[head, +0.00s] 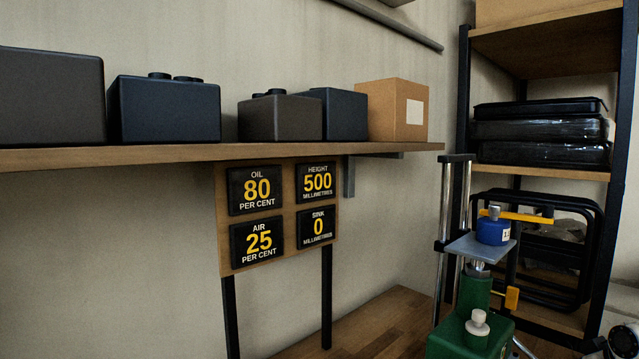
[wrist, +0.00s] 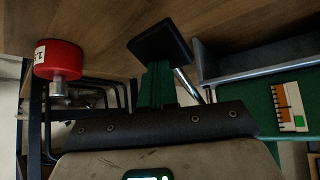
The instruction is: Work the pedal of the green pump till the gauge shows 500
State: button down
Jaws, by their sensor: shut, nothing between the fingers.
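The gauge board (head: 222,220) stands in the middle of the head view. Its height gauge (head: 317,183) reads 500 millimetres; the others read oil 80, air 25 and sink 0. The green pump (head: 475,330) is at the lower right, cut off by the bottom edge, and its pedal is outside the head view. In the wrist view a black pad (wrist: 160,40), seemingly the pedal, lies beyond my gripper (wrist: 158,72). My gripper is shut and empty. Its tip is close to the pad; I cannot tell whether they touch.
A blue cylinder (head: 493,231) sits on a grey plate (head: 478,248) above the pump. A red cylinder (wrist: 58,60) is at the left of the wrist view. A rack (head: 462,100) stands at the right. A wall shelf (head: 150,153) carries dark boxes and a carton (head: 385,110).

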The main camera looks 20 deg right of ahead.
jog(key=shift+a+f, duration=0.15)
jog(key=shift+f, duration=0.1)
notch_tip(320, 180, up, 10)
jog(key=s+p, duration=0.1)
jog(key=p, duration=0.8)
jog(key=shift+s+d, duration=0.3)
jog(key=shift+d, duration=0.15)
jog(key=shift+r+p, duration=0.1)
jog(key=shift+p, duration=0.25)
jog(key=shift+s, duration=0.1)
notch_tip(320, 180, up, 6)
jog(key=p, duration=0.5)
